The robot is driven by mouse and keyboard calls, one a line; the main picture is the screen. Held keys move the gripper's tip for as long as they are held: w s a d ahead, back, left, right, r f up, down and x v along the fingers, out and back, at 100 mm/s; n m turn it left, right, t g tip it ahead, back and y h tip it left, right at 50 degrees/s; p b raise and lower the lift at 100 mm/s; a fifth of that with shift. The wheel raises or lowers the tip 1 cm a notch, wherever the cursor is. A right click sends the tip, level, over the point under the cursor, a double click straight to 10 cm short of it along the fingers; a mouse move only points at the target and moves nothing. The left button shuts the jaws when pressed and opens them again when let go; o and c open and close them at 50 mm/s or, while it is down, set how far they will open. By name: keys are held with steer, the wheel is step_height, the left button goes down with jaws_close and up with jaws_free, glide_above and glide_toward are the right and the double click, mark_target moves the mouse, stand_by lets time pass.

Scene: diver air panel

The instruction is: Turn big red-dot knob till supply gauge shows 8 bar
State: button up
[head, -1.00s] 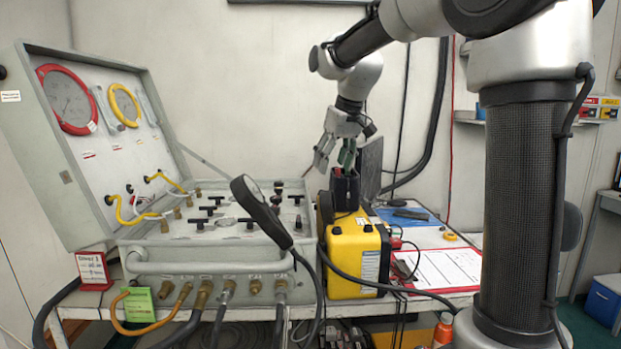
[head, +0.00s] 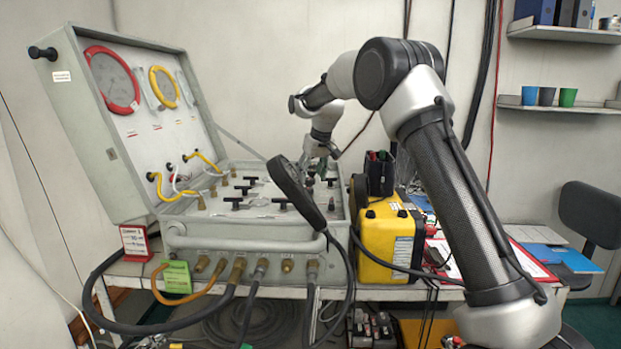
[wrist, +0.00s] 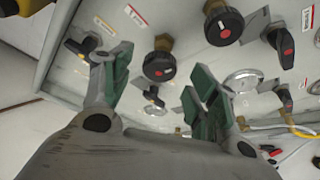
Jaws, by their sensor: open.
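The grey air panel (head: 185,232) lies open on the table, with a red-rimmed gauge (head: 111,80) and a yellow-rimmed gauge (head: 163,87) in its lid. I cannot read either dial or tell which is supply. In the wrist view, a big round black knob with a red dot (wrist: 223,25) sits at the upper right, beyond my right finger and apart from it. Another round black knob (wrist: 159,67), with a pale and orange mark, shows between my green-padded fingers. My gripper (wrist: 165,78) is open and empty. In the head view my gripper (head: 322,168) hangs over the panel's right rear.
A dark round-headed instrument (head: 288,182) on a hose stands up before the panel. A yellow case (head: 388,245) stands right of it, with a black box (head: 380,174) behind. Black T-handles and red-dotted levers (wrist: 283,46) crowd the panel.

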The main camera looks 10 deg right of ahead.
steer(key=shift+x, duration=0.85)
steer(key=c, duration=1)
